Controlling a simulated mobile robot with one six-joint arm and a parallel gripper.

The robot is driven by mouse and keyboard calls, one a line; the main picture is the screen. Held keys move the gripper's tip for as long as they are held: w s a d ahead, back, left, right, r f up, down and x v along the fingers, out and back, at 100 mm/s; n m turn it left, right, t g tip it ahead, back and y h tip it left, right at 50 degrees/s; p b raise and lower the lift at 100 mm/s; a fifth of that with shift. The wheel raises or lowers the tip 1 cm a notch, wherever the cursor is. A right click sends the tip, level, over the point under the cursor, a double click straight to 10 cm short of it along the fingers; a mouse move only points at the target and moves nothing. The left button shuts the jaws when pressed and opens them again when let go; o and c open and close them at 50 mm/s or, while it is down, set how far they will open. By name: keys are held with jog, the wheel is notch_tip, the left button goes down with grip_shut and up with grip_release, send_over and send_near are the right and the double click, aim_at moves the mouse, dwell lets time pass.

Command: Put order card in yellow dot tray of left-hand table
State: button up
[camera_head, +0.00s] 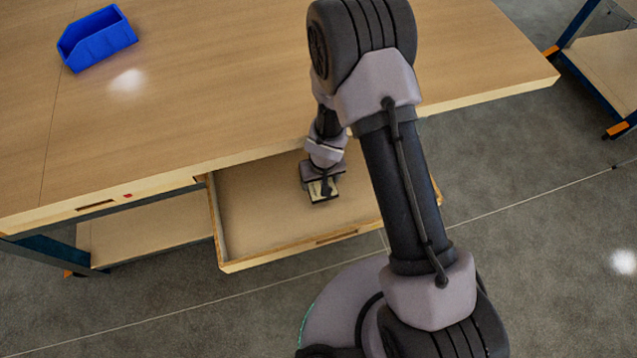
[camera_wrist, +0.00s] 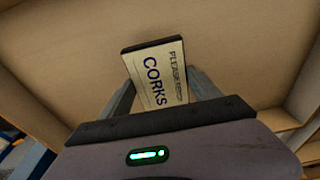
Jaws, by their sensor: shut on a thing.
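My gripper (camera_wrist: 160,95) is shut on a cream card (camera_wrist: 157,77) in the wrist view. The card has a dark edge and the printed words "CORKS" and "PLEASE", with the rest too small to read. In the head view my gripper (camera_head: 322,190) points down in or just above an open, otherwise empty wooden drawer (camera_head: 260,235) at the front of the table; whether the card touches the drawer floor cannot be told. The card is partly hidden by the gripper there. No tray with a yellow dot shows in either view.
A blue open bin (camera_head: 97,40) stands at the back left of the wooden table (camera_head: 200,90). A lower shelf (camera_head: 150,228) lies left of the drawer. Another table's wooden shelf (camera_head: 612,68) shows at the upper right. Grey floor (camera_head: 540,220) to the right is clear.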

jog(key=shift+s+f, duration=0.3)
jog(key=shift+f, duration=0.15)
notch_tip(320, 180, down, 4)
jog(key=b, duration=0.4)
jog(key=shift+r+p, duration=0.3)
jog(key=shift+w+f, duration=0.1)
jog(key=shift+f, duration=0.15)
jog(key=o, duration=1.4)
jog(key=shift+r, duration=0.1)
jog(key=r+p, duration=0.3)
jog(key=r, duration=0.1)
jog(key=s+r+p, duration=0.1)
jog(key=r+p, duration=0.2)
jog(key=r, duration=0.1)
jog(key=r+p, duration=0.3)
jog(key=r, duration=0.1)
jog(key=shift+s+d+r, duration=0.15)
jog(key=shift+s+d, duration=0.15)
jog(key=shift+s, duration=0.1)
